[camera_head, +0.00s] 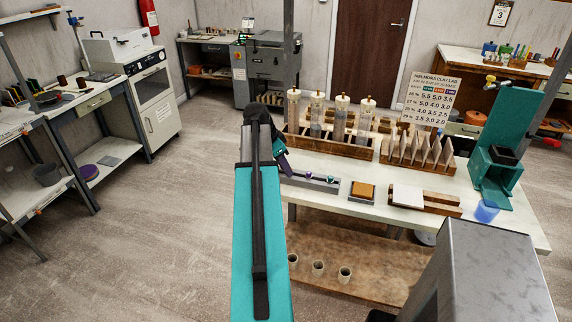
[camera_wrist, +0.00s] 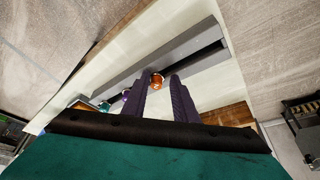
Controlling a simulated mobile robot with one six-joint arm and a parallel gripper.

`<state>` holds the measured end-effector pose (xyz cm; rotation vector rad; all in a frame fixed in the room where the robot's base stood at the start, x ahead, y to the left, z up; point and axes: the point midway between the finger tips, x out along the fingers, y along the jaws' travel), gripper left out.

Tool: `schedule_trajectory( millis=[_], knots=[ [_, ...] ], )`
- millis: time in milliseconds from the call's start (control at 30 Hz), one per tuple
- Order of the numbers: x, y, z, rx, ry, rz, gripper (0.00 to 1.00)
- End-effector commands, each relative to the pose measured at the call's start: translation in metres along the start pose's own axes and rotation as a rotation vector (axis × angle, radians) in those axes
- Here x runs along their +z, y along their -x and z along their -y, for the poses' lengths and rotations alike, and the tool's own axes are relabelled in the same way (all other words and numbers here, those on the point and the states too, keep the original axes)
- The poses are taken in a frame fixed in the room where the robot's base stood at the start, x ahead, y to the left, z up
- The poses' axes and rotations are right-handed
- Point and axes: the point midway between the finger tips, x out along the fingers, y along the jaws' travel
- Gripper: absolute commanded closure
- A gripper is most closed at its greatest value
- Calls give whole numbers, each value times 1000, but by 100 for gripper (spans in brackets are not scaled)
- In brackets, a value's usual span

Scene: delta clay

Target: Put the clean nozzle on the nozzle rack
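A long grey rail with a dark slot, which looks like the nozzle rack (camera_head: 296,180), lies along the near edge of the white workbench. It crosses the wrist view diagonally (camera_wrist: 118,79). A purple nozzle (camera_wrist: 126,94) and a teal nozzle (camera_wrist: 104,106) sit along it. An orange-copper nozzle (camera_wrist: 156,80) is in line with them, between my finger tips. My gripper (camera_wrist: 158,78) has its two purple fingers apart, with a small gap beside this nozzle. In the head view my gripper (camera_head: 284,166) points down at the rack's left end and hides the orange nozzle.
Behind the rack stands a wooden holder with clear cylinders (camera_head: 341,120). An orange-brown block in a grey tray (camera_head: 362,191) and a white slab (camera_head: 408,196) lie to the right. A teal press (camera_head: 492,172) and a blue cup (camera_head: 487,211) stand farther right. Small cups (camera_head: 318,267) stand on the lower shelf.

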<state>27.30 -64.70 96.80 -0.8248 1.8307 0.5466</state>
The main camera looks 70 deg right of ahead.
Motion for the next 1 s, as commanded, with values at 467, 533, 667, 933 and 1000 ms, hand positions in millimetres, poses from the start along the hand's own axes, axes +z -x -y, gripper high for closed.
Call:
schedule_trajectory(
  millis=[467,533,667,933,1000],
  knots=[
    [3,9,-5,15,0,6,63],
    [2,17,-4,12,0,4,63],
    [2,32,-3,9,0,3,63],
    [1,65,-1,5,0,0,63],
    [1,74,-1,3,0,0,63]
  ],
)
